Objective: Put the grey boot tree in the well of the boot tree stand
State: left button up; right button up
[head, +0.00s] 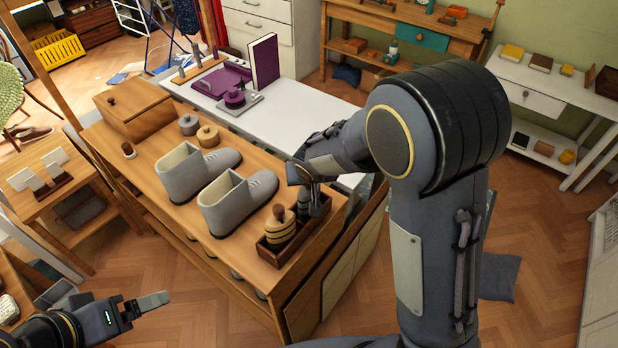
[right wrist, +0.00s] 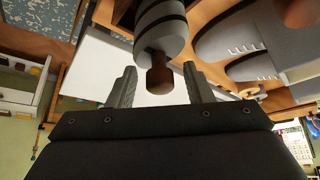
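The grey boot tree (right wrist: 160,32), banded dark, has a brown knob (right wrist: 158,80) between the fingers of my right gripper (right wrist: 160,88). Gaps show on both sides of the knob, so the gripper is open around it. In the head view this gripper (head: 311,198) is at the far end of the dark brown boot tree stand (head: 272,257) and partly hides the grey tree. The tree appears upright in the stand's far well; its base is hidden. A tan, black-banded boot tree (head: 280,228) stands in the near well. My left gripper (head: 152,301) is off the table's front left; its opening is unclear.
Two grey boots (head: 238,202) stand on the wooden table (head: 160,212) left of the stand. Two round knobbed pieces (head: 207,137) and a wooden box (head: 133,104) are behind them. A white table (head: 300,115) with purple items adjoins at the back. Floor is clear at right.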

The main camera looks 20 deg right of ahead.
jog(key=shift+r, duration=0.25)
jog(key=d+v, duration=0.1)
jog(key=v, duration=1)
jog(key=s+d+y, duration=0.2)
jog(key=s, duration=0.9)
jog(key=s+d+r+y, duration=0.1)
jog(key=s+d+y, duration=0.1)
jog(key=s, duration=0.9)
jog(key=shift+s+d+r+y, duration=0.25)
jog(key=shift+d+y, duration=0.05)
jog(key=shift+d, duration=0.4)
